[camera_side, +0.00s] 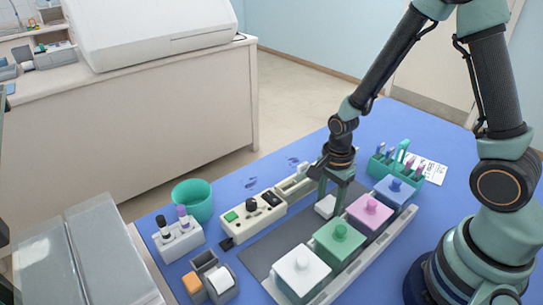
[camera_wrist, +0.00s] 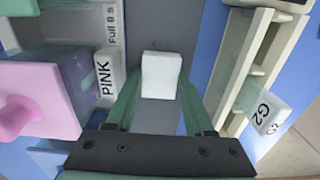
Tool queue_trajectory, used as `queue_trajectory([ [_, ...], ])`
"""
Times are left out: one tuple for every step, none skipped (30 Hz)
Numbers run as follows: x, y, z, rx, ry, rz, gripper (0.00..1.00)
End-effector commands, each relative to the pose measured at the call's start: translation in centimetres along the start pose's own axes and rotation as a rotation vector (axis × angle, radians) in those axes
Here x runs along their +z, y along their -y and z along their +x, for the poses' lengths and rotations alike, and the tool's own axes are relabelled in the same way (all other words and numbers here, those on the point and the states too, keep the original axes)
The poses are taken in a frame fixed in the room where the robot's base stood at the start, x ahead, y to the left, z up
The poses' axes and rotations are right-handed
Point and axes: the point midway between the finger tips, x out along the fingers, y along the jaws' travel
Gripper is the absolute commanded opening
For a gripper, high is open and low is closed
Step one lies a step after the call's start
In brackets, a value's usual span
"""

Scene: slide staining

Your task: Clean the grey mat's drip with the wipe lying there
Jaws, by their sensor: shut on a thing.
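The grey mat (camera_side: 262,247) lies on the blue table, between the row of colored lidded jars and the pale devices; part of it shows in the wrist view (camera_wrist: 172,25). My gripper (camera_side: 328,197) points down over the mat's far part. It is shut on the white wipe (camera_side: 324,207), a small block-like pad that also shows between the fingers in the wrist view (camera_wrist: 161,76). The wipe is low, at or just above the mat; I cannot tell whether it touches. I see no drip on the visible part of the mat.
White (camera_side: 302,271), green (camera_side: 338,239), pink (camera_side: 368,212) and blue (camera_side: 394,190) lidded jars stand in a tray close to my gripper's right. A control box (camera_side: 252,215), teal cup (camera_side: 193,200) and tube rack (camera_side: 178,240) are left. A green carrier (camera_side: 405,168) stands behind.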

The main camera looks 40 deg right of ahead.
Motion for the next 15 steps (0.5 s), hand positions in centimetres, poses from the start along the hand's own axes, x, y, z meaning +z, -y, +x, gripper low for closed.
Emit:
queue_trajectory([
  [0.5,0.0,0.2,0.001,0.0,-0.003,0.0],
  [0.8,0.0,-0.1,-0.001,0.0,-0.004,0.0],
  [1.2,-0.1,0.1,0.001,0.0,-0.003,0.0],
  [1.4,-0.1,0.2,0.002,0.0,-0.003,0.0],
  [1.7,0.0,0.0,-0.001,0.0,-0.003,0.0],
  [2.1,-0.1,-0.1,0.0,0.0,-0.004,0.0],
  [2.3,-0.1,0.0,0.002,0.0,-0.003,0.0],
  [2.6,-0.1,0.2,0.002,0.0,-0.003,0.0],
  [3.0,0.0,-0.1,-0.001,0.0,-0.004,0.0],
  [3.2,-0.1,-0.1,0.0,0.0,-0.003,0.0],
  [3.5,-0.1,0.0,0.002,0.0,-0.003,0.0],
  [3.4,-0.1,0.3,0.003,0.0,0.0,0.0],
  [3.0,0.0,-0.1,-0.001,0.0,0.004,0.0],
  [2.6,-0.1,-0.1,0.0,0.0,0.006,0.0],
  [2.2,-0.1,0.0,0.002,0.0,0.005,0.0],
])
